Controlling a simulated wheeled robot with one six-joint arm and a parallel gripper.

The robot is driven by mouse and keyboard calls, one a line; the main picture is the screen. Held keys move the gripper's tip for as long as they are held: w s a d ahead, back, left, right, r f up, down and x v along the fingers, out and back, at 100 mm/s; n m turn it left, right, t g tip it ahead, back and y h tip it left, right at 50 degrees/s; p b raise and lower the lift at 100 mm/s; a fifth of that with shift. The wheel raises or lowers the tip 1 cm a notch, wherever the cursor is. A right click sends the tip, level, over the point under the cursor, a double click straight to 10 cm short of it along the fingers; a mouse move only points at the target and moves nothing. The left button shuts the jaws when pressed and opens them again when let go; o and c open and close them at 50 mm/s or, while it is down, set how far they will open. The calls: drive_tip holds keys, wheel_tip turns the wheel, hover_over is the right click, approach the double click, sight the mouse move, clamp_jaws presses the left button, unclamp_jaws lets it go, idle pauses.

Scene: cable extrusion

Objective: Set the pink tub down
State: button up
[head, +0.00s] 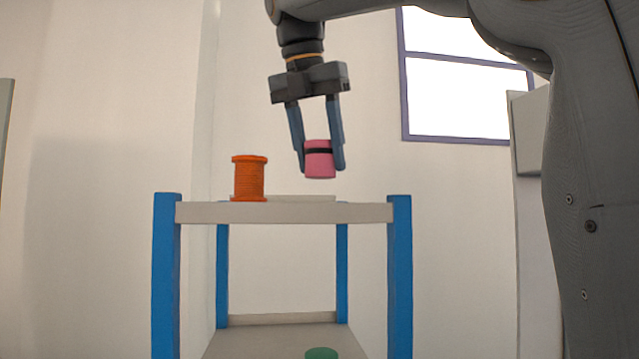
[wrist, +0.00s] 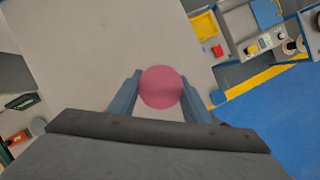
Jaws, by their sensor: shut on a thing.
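The pink tub (head: 320,165), a small cylinder with a black band near its top, is held upright between the fingers of my gripper (head: 319,152). It hangs a little above the level of the grey shelf top (head: 290,213), with a gap below it. In the wrist view the tub (wrist: 161,88) shows as a pink disc between the two blue-grey fingertips of my gripper (wrist: 161,92). The fingers are shut on its sides. Its underside is hidden.
An orange spool (head: 249,178) stands on the shelf top, left of the tub. Blue posts (head: 400,270) carry the shelf. A green round thing (head: 321,353) sits on the lower shelf. In the wrist view, a yellow bin (wrist: 205,25) and equipment stand at the upper right, beside blue floor (wrist: 270,125).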

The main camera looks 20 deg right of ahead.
sight(321, 178)
drive_tip(key=shift+f, duration=2.15)
drive_tip(key=o, duration=1.1)
drive_tip(key=shift+f, duration=0.1)
drive_tip(key=v, duration=1.2)
drive_tip(key=shift+d+p, duration=0.1)
drive_tip(key=shift+p, duration=0.2)
